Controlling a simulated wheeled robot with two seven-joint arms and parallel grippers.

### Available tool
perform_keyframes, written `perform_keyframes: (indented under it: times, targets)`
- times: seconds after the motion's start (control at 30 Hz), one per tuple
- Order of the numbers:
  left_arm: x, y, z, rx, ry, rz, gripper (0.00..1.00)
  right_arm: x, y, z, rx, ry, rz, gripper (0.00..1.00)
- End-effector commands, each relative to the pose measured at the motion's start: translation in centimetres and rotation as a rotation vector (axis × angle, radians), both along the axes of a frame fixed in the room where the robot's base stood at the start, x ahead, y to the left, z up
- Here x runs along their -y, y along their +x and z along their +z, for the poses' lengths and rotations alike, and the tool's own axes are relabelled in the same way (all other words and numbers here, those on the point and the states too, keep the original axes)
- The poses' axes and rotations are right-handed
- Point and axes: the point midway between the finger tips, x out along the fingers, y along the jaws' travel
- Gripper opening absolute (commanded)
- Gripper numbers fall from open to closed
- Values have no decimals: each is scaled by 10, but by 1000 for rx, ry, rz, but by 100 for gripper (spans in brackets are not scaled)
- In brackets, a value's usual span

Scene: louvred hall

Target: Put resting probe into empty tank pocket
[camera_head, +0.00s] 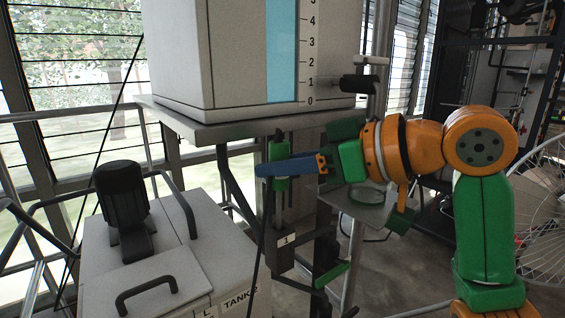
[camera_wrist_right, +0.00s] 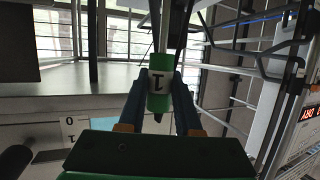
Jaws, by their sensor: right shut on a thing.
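My right gripper (camera_head: 268,171) reaches in from the right with blue fingers, shut on the probe (camera_head: 279,150). The probe has a black top and a green collar, and hangs roughly upright below the edge of the tank shelf. A dark holder (camera_head: 281,249) labelled 1 is below the probe. I cannot tell whether the probe's lower end is inside it or in front of it. An empty tank pocket cannot be made out clearly. My left gripper is not in view.
A pale tank (camera_head: 230,50) with a blue level strip and scale stands on a metal shelf (camera_head: 240,128). A grey box (camera_head: 225,250) lettered TANK, with handles and a black fitting (camera_head: 121,200), stands at lower left. A wire wheel (camera_head: 545,210) is at right.

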Motion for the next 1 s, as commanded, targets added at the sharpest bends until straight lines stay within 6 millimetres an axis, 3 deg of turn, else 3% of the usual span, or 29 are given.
perform_keyframes:
  times: [1.0]
  targets:
    - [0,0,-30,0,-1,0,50,0,0,-37,0,0,-1,0]
